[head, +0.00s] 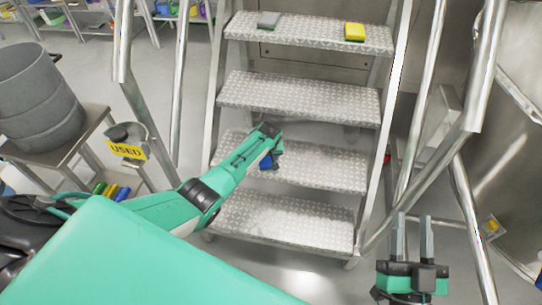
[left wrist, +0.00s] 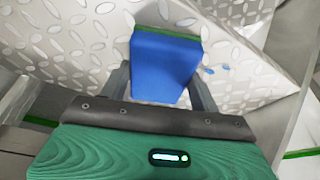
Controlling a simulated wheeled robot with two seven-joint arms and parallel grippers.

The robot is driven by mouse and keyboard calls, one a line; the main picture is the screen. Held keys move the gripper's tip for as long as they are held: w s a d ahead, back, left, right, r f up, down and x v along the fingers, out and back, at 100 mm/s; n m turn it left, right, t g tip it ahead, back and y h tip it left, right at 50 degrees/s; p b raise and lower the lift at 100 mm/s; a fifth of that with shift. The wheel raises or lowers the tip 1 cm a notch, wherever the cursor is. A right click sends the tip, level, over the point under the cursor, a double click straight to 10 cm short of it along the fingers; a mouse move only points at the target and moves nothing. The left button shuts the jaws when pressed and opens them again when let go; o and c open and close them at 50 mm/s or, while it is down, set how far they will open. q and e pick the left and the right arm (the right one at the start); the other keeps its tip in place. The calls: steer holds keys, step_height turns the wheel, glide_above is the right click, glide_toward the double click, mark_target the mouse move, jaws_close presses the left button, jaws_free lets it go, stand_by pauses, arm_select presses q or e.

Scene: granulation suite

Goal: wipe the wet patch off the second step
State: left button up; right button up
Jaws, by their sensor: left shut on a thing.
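A metal stepladder with patterned treads fills the middle of the head view. My left gripper (head: 268,143) is at the second step from the bottom (head: 325,168), near that tread's back left part. It is shut on a blue sponge (head: 266,162), which shows larger in the left wrist view (left wrist: 165,68) with a green edge at its far side. The sponge is at the patterned metal; I cannot tell if it presses on it. Small blue spots (left wrist: 217,69), possibly the wet patch, lie right of it. My right gripper (head: 412,235) is open and empty, right of the ladder.
Metal handrails (head: 125,45) flank the ladder. At left stand a grey drum (head: 40,95) and a container with a yellow USED label (head: 127,151). Several coloured items lie below it.

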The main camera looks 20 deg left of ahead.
arm_select(q)
steer(key=shift+s+a+p, duration=0.2)
steer(key=shift+a+p, duration=0.1)
steer(key=shift+a, duration=0.45)
steer(key=shift+s+a+p, duration=0.25)
steer(key=shift+a, duration=0.55)
steer(key=shift+s+a+p, duration=0.2)
steer(key=shift+a+p, duration=0.1)
steer(key=shift+a, duration=0.45)
steer(key=shift+s+a+p, duration=0.2)
steer(key=shift+s+a, duration=0.05)
steer(key=shift+a, duration=0.95)
steer(key=shift+s+a+p, duration=0.15)
steer(key=shift+s+a, duration=0.1)
steer(key=shift+a, duration=0.95)
steer(key=shift+w, duration=0.1)
steer(key=shift+d, duration=0.1)
